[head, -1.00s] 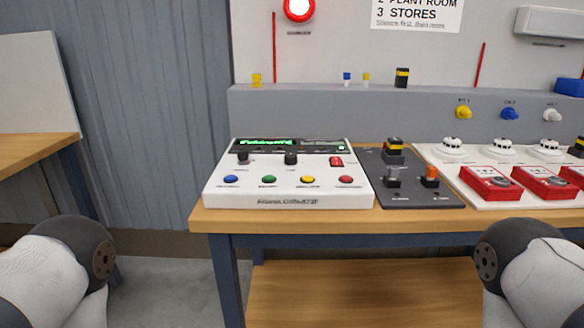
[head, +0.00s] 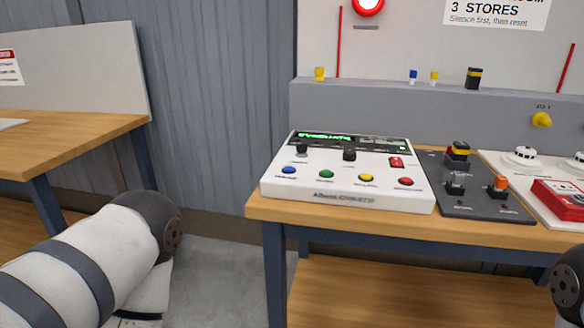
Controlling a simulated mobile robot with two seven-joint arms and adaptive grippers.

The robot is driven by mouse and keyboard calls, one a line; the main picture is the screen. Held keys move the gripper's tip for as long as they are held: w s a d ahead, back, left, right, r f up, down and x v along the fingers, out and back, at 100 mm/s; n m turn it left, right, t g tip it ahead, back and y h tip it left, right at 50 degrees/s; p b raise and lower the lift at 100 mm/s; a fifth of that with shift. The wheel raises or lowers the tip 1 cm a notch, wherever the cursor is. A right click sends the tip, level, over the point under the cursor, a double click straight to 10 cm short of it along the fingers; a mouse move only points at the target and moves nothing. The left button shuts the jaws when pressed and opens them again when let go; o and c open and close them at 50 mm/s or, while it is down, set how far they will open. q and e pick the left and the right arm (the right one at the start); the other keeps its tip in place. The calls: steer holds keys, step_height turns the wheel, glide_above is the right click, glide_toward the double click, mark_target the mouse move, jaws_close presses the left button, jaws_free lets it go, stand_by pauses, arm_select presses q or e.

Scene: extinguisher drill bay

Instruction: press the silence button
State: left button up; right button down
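A white control panel (head: 348,193) sits at the left end of the wooden bench. It has a green-lit display (head: 325,136), two black knobs and a red switch (head: 396,162). Along its front are a blue button (head: 289,170), a green button (head: 326,174), a yellow button (head: 366,177) and a red button (head: 406,181). The labels under them are too small to read, so I cannot tell which is silence. My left arm shows at lower left, well short of the panel. My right arm shows only at the lower right edge. Neither gripper's fingers are visible.
A dark plate (head: 476,205) with switches stands right of the panel. Beyond it are white detectors (head: 526,154) and a red call point (head: 562,200). A red lamp (head: 368,4) is on the wall. Another wooden table (head: 75,140) stands at left, with a floor gap between.

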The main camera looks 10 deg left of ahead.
stand_by(0.4)
arm_select(q)
jaws_close()
